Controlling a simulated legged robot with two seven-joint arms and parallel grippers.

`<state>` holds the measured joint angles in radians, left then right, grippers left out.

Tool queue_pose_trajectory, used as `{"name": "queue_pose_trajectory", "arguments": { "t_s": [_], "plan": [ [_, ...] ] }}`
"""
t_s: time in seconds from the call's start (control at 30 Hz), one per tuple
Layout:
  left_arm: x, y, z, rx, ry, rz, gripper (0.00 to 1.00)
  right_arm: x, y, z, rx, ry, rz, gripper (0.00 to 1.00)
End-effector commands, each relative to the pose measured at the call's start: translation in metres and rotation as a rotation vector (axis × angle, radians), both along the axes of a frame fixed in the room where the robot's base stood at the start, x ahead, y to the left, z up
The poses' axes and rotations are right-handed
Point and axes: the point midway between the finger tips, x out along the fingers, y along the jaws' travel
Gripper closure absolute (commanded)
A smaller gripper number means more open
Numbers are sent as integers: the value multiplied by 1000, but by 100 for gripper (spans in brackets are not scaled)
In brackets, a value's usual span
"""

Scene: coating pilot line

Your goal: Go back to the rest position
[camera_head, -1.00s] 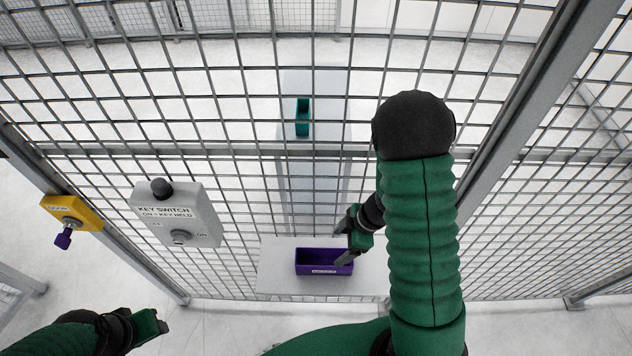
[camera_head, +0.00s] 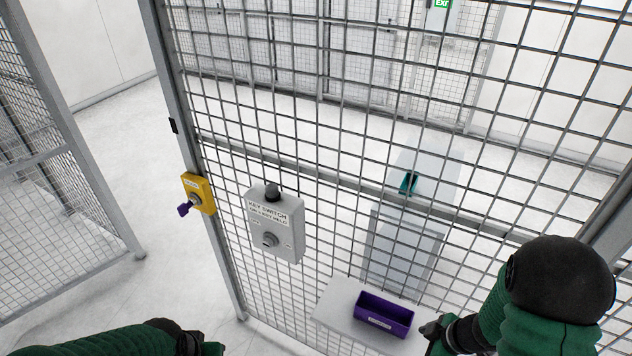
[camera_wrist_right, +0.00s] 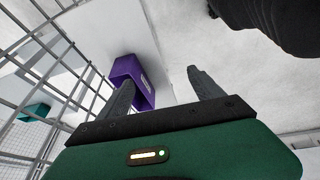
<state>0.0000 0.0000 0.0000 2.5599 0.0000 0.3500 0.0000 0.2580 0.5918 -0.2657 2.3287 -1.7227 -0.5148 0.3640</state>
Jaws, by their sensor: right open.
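My right gripper (camera_wrist_right: 160,90) is open and empty in the right wrist view, its two grey fingers apart. In the head view my right gripper (camera_head: 430,328) is small and beside the right end of a purple bin (camera_head: 384,318), with the arm coming in from the right. The bin also shows beyond the left finger in the right wrist view (camera_wrist_right: 128,72). My left arm comes in at the bottom left of the head view; its gripper (camera_head: 212,349) is cut off by the lower edge, so its jaws cannot be made out.
A mesh fence (camera_head: 330,120) stands in front. It carries a grey key switch box (camera_head: 276,228); a yellow door switch (camera_head: 199,192) with a purple key is on the post. The bin sits on a pale shelf (camera_head: 335,306). A teal bin (camera_head: 408,183) is behind the mesh. Open floor lies left.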

Motion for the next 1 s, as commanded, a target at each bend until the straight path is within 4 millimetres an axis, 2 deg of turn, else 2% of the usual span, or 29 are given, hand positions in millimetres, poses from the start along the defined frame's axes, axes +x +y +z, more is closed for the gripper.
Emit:
{"name": "queue_pose_trajectory", "arguments": {
  "t_s": [0.2,0.47,0.57,0.73,0.83,1.0],
  "plan": [
    [0,0,-22,0,0,0,59,28,-4,1,-67,-77,-143,24],
    [0,0,-57,0,0,0,59,43,-7,8,-140,-131,-424,24],
    [0,0,-78,0,0,0,59,34,2,4,-145,-108,-579,24],
    [0,0,-113,0,1,0,59,-12,47,-9,-73,43,-833,24],
    [0,0,-121,0,1,0,59,-35,73,-12,-20,129,-903,24],
    [0,0,-121,0,0,0,59,-36,75,-12,-17,134,-907,24]
  ]
}}
